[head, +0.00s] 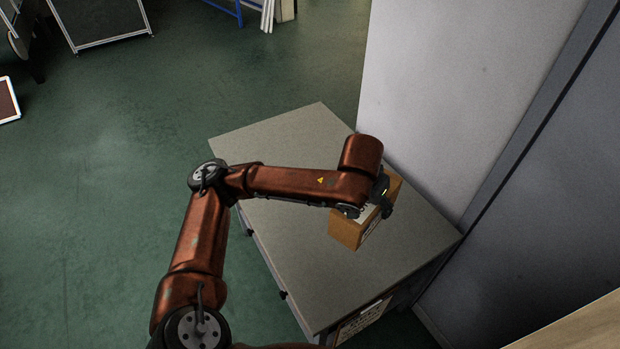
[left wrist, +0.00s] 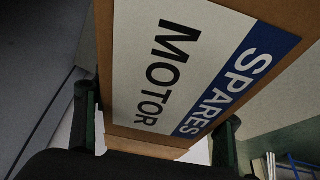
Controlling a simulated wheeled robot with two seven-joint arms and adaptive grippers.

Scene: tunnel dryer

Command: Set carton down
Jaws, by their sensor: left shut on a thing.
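A brown carton (head: 347,232) is at the grey worktop (head: 300,135), partly hidden behind my left arm. My left gripper (head: 376,205) is shut on the carton from above. In the left wrist view the carton (left wrist: 125,135) fills the middle, with a white and blue label reading "MOTOR SPARES". The gripper's dark fingers (left wrist: 160,140) stand on either side of it. I cannot tell whether the carton's underside touches the worktop. My right gripper is not in view.
A pale wall panel (head: 450,90) and a grey cabinet face (head: 550,210) rise along the right of the worktop. The worktop is bare around the carton. Green floor (head: 110,180) lies open at left. A framed cart (head: 100,22) stands at the far left.

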